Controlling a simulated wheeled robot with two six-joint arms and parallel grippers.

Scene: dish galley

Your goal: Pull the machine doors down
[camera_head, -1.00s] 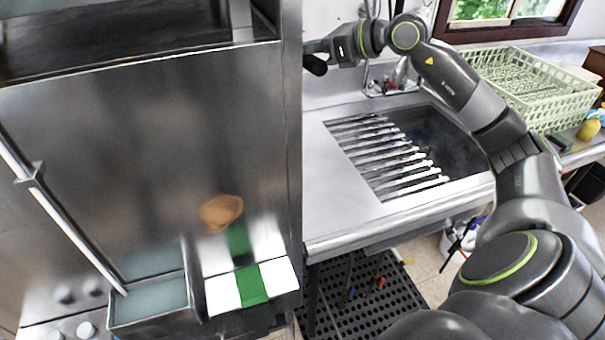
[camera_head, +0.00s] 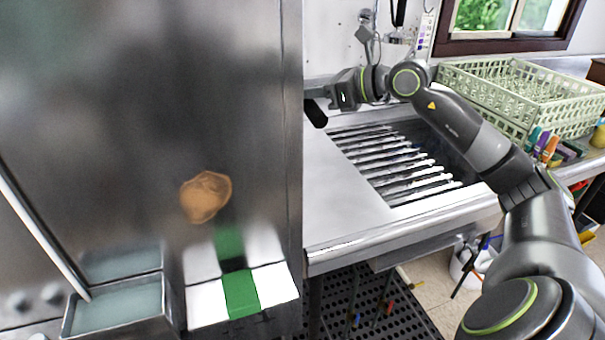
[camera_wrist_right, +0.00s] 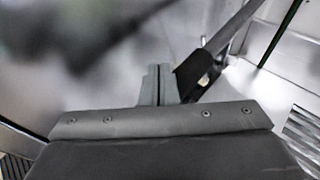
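The machine (camera_head: 120,110) is a tall stainless panel filling the left of the head view. A black handle end (camera_head: 315,113) sticks out by its right edge. My right gripper (camera_head: 314,93) is at this handle, just above it in the picture. In the right wrist view, the two grey fingers (camera_wrist_right: 158,84) look close together, with the dark handle bar (camera_wrist_right: 233,32) and its black end right beside them. I see no handle between the fingers; whether they touch it is not clear. My left gripper is not in view.
Right of the machine is a steel counter (camera_head: 345,222) with a slatted sink (camera_head: 440,150). A pale green rack (camera_head: 480,98) stands behind it. Low in front of the panel are a grey tray (camera_head: 115,325) and a white and green pad (camera_head: 205,303). A perforated dark shelf (camera_head: 395,318) lies below the counter.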

